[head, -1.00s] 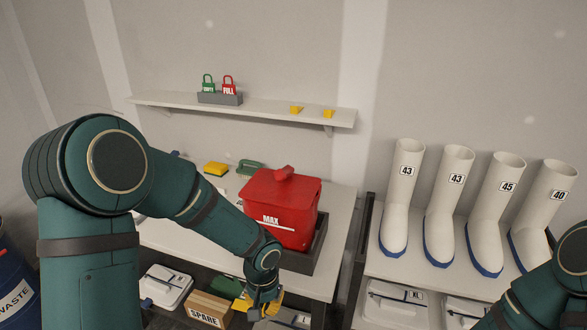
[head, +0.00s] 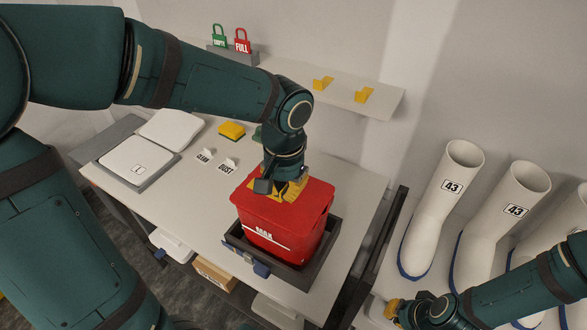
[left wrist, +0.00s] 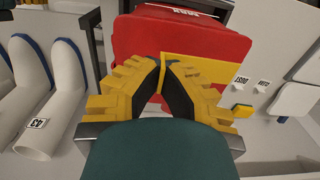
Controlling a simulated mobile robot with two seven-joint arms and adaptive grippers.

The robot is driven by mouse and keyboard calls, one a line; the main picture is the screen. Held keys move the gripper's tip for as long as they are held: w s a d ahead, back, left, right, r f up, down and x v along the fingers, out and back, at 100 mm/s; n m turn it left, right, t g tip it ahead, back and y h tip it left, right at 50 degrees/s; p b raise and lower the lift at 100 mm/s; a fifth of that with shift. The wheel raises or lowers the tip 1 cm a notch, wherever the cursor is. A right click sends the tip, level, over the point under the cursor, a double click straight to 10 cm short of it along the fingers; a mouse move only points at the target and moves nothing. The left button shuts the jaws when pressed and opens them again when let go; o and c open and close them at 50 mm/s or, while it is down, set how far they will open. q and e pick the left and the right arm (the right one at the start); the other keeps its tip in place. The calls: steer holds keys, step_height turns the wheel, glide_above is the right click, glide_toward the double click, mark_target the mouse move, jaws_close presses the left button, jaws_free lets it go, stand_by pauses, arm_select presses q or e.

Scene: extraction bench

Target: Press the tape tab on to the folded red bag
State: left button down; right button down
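The folded red bag (head: 285,232), marked MAX, sits upright in a dark grey tray (head: 325,255) at the front of the bench. It fills the upper middle of the left wrist view (left wrist: 190,38). A flat yellow piece, apparently the tape tab (left wrist: 212,67), lies against its top, partly hidden by my fingers. My left gripper (head: 285,190) points down over the bag's top. In the left wrist view its yellow fingers (left wrist: 163,64) come together at the tips by the tab; contact is unclear. My right gripper (head: 392,309) is low at the right, away from the bag, its opening unclear.
White boots (head: 440,210) stand on a rack at the right. A yellow sponge (head: 231,131), small label cards (head: 227,166) and white lidded boxes (head: 137,160) are on the bench. A shelf (head: 345,92) with padlocks and yellow hooks runs behind. The bench right of the tray is clear.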

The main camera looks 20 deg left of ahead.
mark_target(285, 218)
arm_select(q)
steer(key=shift+s, duration=0.25)
steer(key=shift+w+f+b, duration=0.15)
steer(key=shift+f+b, duration=2.4)
steer(key=shift+f, duration=0.45)
steer(key=shift+f+b, duration=0.5)
steer(key=shift+f, duration=0.1)
steer(key=c, duration=1.1)
jaws_free()
steer(key=shift+o, duration=0.2)
steer(key=shift+r, duration=0.1)
step_height(285, 218, up, 12)
steer(key=shift+d, duration=0.15)
